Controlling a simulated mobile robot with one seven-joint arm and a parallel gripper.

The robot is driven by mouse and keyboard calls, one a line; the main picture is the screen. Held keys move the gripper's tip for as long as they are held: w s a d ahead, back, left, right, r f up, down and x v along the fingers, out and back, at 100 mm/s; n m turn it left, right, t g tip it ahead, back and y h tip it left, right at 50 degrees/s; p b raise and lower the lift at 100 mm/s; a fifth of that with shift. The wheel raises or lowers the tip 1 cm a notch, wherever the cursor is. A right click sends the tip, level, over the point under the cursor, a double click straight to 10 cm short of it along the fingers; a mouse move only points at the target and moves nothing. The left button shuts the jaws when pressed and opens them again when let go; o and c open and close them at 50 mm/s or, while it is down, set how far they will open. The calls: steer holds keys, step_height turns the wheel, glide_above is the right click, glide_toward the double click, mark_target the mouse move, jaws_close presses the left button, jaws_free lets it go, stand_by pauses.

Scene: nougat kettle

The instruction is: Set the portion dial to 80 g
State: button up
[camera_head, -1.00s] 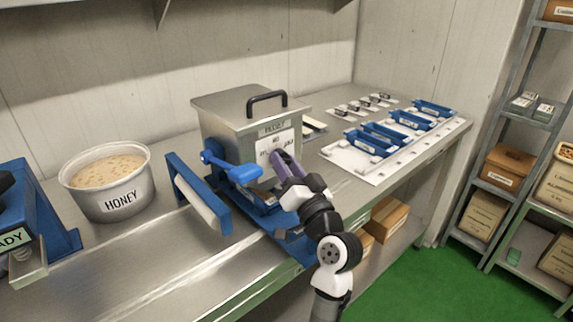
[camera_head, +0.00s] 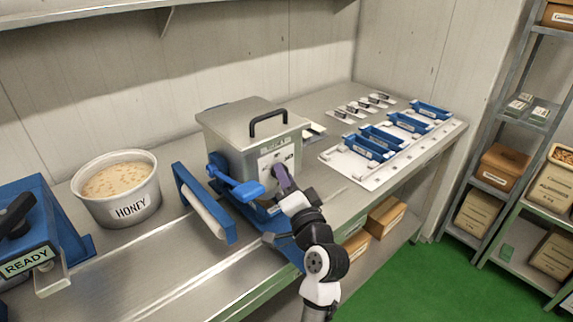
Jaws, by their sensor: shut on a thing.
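The steel kettle box (camera_head: 225,150) with a black lid handle stands on the bench in the middle of the head view. Its front carries a white dial plate (camera_head: 291,152) with dark markings too small to read. My gripper (camera_head: 281,182) is at this front face, shut at the lower part of the plate, where the portion dial sits. The purple fingers and my wrist hide the dial and its pointer, so its setting cannot be read. A blue lever (camera_head: 236,184) sticks out from the box just left of my gripper.
A blue-framed roller (camera_head: 204,205) stands left of the box, then a honey tub (camera_head: 119,190) and a blue device marked READY (camera_head: 28,262). Blue trays (camera_head: 382,136) on a white board lie to the right. Shelving stands at the far right.

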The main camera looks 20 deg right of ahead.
steer(key=shift+r+m+g+h+p, duration=0.1)
steer(key=shift+m+g+h+p, duration=0.35)
steer(key=shift+m, duration=1.2)
steer(key=shift+r+m+g+h+p, duration=0.2)
steer(key=shift+m+g, duration=0.45)
steer(key=shift+m, duration=1)
steer(key=shift+f, duration=0.15)
steer(key=o, duration=1)
steer(key=shift+c, duration=0.2)
